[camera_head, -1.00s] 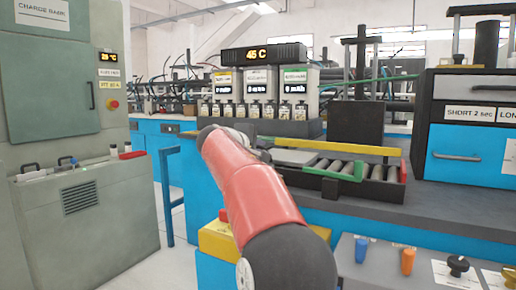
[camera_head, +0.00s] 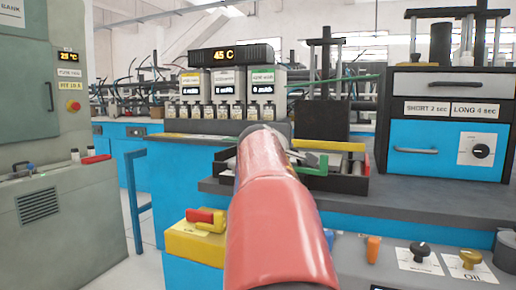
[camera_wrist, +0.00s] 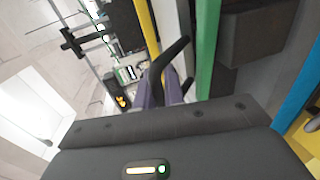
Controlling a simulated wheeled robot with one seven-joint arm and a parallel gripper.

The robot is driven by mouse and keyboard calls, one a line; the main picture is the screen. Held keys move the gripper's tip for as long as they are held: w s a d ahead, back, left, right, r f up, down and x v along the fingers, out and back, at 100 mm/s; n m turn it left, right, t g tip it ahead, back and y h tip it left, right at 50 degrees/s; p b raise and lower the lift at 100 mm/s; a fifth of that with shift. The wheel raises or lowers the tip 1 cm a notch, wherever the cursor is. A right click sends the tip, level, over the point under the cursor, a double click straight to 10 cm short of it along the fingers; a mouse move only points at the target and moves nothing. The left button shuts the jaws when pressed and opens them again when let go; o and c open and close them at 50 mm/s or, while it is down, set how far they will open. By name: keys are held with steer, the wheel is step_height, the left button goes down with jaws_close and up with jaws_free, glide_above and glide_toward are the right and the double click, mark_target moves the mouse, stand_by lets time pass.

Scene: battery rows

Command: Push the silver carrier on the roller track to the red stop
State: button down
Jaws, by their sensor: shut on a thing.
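The roller track (camera_head: 350,184) lies on the bench in the head view, with a green side piece (camera_head: 319,166) and dark rails. My red arm hides much of its left and middle. The silver carrier is mostly hidden there; in the wrist view its pale grey surface (camera_wrist: 177,18) appears between a yellow rail (camera_wrist: 147,28) and a green rail (camera_wrist: 207,45). My gripper (camera_wrist: 165,88) is down at the track, its fingers shut on a dark upright part that seems to belong to the carrier. A small red patch, perhaps the red stop (camera_head: 367,165), shows at the track's right end.
A dark block (camera_head: 322,119) stands behind the track. A blue and grey drawer cabinet (camera_head: 447,125) stands to its right. Battery chargers (camera_head: 228,86) are behind on the left. A front panel with knobs (camera_head: 420,262) and a yellow box (camera_head: 195,240) stand before the bench.

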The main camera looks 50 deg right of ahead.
steer(key=s, duration=0.1)
steer(key=s+d, duration=0.1)
steer(key=s, duration=0.1)
steer(key=s+p, duration=0.1)
steer(key=shift+s+d, duration=0.3)
steer(key=shift+d, duration=0.1)
steer(key=shift+s+d, duration=0.3)
steer(key=shift+s, duration=0.35)
steer(key=shift+f, duration=0.1)
steer(key=c, duration=1.7)
jaws_free()
steer(key=shift+s, duration=0.15)
steer(key=shift+o, duration=1)
steer(key=v, duration=0.7)
steer(key=shift+a, duration=0.35)
